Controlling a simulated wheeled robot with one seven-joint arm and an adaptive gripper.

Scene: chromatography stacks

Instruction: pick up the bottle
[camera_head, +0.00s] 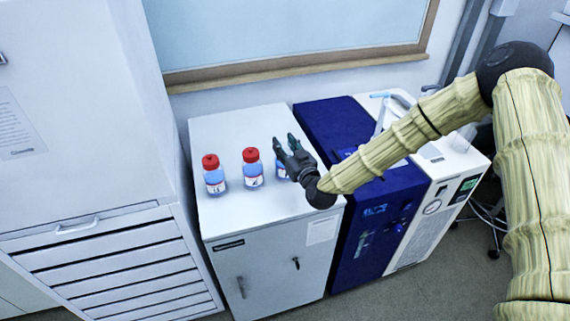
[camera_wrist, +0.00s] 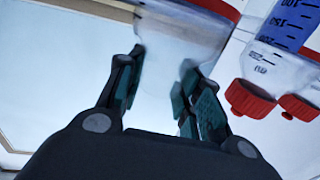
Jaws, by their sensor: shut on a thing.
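My gripper (camera_head: 285,148) is above the right part of the white cabinet top, shut on a clear bottle (camera_wrist: 185,35) that stands between its fingers in the wrist view. Part of a red cap (camera_wrist: 218,8) shows at the top edge there. In the head view only a small bluish part of this bottle (camera_head: 281,173) shows; my gripper hides the rest. Two more bottles with red caps and blue liquid, a middle one (camera_head: 253,173) and a left one (camera_head: 214,181), stand upright to the left. I cannot tell whether the held bottle touches the cabinet top.
The white cabinet (camera_head: 225,204) has free room in front of and behind the bottles. A dark blue machine (camera_head: 330,125) and a white instrument (camera_head: 455,160) stand to its right. A tall drawer cabinet (camera_head: 120,245) is at the left. A framed board (camera_head: 290,68) hangs behind.

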